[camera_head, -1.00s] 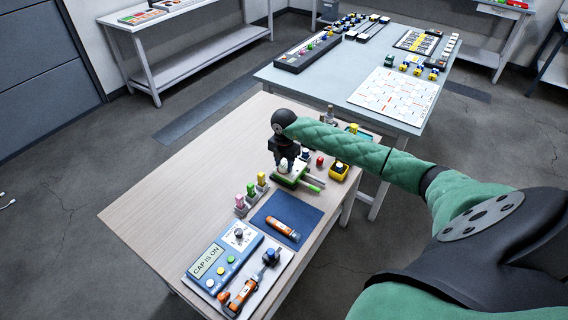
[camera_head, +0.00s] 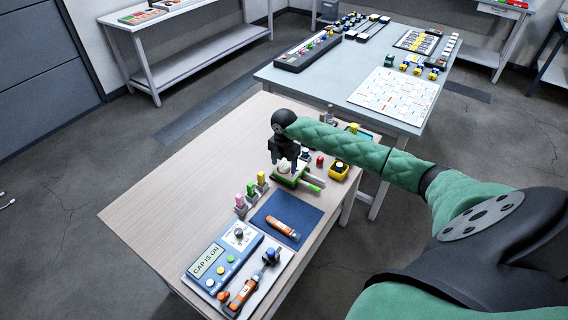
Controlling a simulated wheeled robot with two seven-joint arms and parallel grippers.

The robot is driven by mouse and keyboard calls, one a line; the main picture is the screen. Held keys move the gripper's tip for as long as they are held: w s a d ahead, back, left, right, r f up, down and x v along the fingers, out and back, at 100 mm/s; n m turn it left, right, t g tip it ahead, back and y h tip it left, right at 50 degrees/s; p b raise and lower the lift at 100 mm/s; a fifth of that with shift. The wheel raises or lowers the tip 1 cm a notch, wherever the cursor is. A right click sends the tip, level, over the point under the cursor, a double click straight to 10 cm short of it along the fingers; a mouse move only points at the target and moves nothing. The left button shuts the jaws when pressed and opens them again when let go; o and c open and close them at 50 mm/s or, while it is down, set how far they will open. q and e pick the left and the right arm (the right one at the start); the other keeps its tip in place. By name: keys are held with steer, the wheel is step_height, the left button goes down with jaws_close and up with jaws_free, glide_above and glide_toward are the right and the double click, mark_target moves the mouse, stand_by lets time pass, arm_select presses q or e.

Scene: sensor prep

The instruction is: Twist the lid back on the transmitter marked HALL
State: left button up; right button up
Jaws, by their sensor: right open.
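My right gripper (camera_head: 285,164) points down at the back of the wooden table, its two fingers spread around a small pale round top on a green holder (camera_head: 291,181). I cannot tell whether the fingers touch it. The gripper partly hides this piece, and no HALL marking is readable. A blue panel (camera_head: 222,262) at the table's front has a display (camera_head: 208,261) reading "CAP IS ON". An orange and white tube (camera_head: 282,227) lies on a dark blue mat (camera_head: 301,211). My left gripper is not in view.
Pink, green and yellow pieces (camera_head: 251,189) stand in a row left of the mat. An orange tool (camera_head: 243,292) lies beside the panel. The table's left side (camera_head: 180,205) is clear.

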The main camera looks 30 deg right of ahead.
steer(key=shift+o, duration=0.5)
steer(key=shift+r+p, duration=0.3)
steer(key=shift+r, duration=0.45)
steer(key=shift+r+p, duration=1.3)
steer(key=shift+r, duration=1.55)
